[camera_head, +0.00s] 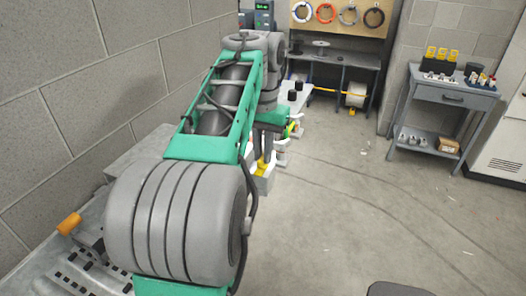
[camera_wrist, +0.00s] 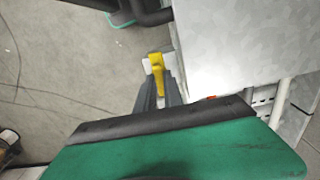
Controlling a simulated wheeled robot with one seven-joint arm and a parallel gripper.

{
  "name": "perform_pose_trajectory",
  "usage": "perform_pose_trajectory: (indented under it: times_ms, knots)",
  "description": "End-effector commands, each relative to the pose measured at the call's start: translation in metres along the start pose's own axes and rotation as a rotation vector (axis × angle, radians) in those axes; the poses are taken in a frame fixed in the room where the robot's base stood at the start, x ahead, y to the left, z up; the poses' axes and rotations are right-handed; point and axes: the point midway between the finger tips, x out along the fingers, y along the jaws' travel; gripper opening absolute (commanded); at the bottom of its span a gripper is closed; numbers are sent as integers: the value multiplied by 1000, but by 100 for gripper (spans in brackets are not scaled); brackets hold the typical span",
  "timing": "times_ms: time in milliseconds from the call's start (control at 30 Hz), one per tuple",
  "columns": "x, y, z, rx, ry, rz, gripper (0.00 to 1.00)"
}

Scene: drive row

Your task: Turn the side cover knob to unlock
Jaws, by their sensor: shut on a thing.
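The yellow knob (camera_wrist: 157,64) shows in the wrist view, on a small pale block at the left side of a grey metal housing (camera_wrist: 235,50). The two dark fingers of my gripper (camera_wrist: 160,84) are on either side of the knob's near part and shut on it. The fingers hide some of the knob, and I cannot read its turn angle clearly.
A block wall (camera_head: 60,90) runs close along the left of my arm. A workbench (camera_head: 345,58) with a pegboard (camera_head: 340,15) stands at the back. A grey cart (camera_head: 450,95) and a white cabinet (camera_head: 505,130) stand at the right. The concrete floor (camera_head: 370,210) between is mostly clear.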

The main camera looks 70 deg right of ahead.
Motion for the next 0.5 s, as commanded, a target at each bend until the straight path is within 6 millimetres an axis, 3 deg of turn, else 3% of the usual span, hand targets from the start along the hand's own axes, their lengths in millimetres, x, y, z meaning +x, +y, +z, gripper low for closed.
perform_pose_trajectory:
  times_ms: [500]
  knots:
    - [1, 0, 0, -50, -2, 0, 0]
